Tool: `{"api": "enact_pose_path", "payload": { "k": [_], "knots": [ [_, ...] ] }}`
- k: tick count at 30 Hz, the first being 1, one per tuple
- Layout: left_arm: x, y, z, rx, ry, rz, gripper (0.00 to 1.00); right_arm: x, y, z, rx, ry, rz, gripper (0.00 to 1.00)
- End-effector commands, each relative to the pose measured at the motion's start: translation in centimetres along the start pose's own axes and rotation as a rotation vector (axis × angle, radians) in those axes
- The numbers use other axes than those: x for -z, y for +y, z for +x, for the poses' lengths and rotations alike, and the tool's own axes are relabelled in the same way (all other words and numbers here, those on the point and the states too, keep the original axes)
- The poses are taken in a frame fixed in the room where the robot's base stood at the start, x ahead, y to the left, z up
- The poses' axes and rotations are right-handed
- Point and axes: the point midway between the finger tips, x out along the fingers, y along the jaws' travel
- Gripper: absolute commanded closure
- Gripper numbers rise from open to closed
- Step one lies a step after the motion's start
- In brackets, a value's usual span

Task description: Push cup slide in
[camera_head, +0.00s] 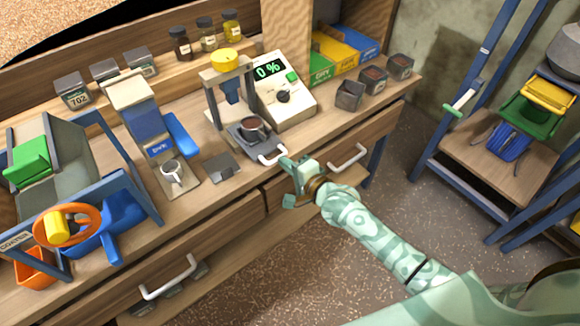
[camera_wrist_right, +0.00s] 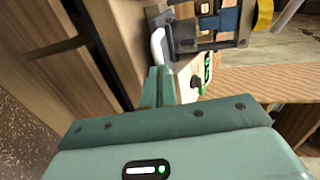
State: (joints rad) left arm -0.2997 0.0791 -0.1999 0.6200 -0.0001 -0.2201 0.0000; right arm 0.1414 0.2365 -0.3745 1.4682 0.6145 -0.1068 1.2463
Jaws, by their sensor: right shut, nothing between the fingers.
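The cup slide (camera_head: 243,141) is a dark plate with a white loop handle (camera_head: 272,156) at the table's front edge. It sticks out in front of the blue-grey press frame (camera_head: 214,100). A dark cup (camera_head: 252,128) with brown contents stands on it. My right gripper (camera_head: 284,163) is shut and empty, its tips right beside the handle. In the right wrist view the shut fingers (camera_wrist_right: 160,76) point at the white handle (camera_wrist_right: 158,45); I cannot tell if they touch it. My left gripper is not in view.
A display unit (camera_head: 284,92) reading 0 % stands right of the press. A blue-and-white machine (camera_head: 142,115) with a small mug (camera_head: 173,171) is to the left. Below the table edge, a drawer handle (camera_head: 347,158) juts out close to my right gripper.

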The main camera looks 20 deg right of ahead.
Motion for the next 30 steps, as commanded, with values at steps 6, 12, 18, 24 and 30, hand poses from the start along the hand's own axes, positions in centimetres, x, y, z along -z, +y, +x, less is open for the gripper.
{"api": "enact_pose_path", "payload": {
  "k": [6, 12, 18, 24, 30],
  "knots": [
    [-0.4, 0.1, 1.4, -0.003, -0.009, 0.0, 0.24, 0.1, -1.1, 5.8, 0.003, 0.0, 0.002, 1.0],
    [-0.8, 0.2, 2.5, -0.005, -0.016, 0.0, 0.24, 0.2, -1.9, 9.3, 0.001, -0.001, 0.0, 1.0],
    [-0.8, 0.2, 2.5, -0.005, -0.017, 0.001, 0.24, 0.2, -2.4, 9.9, 0.004, -0.001, 0.0, 1.0],
    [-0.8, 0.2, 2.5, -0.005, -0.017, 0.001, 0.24, 0.2, -2.7, 9.9, 0.008, 0.0, 0.0, 1.0],
    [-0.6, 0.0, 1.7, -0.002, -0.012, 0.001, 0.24, -0.1, -3.1, 9.4, 0.01, 0.0, 0.0, 1.0]
  ]
}}
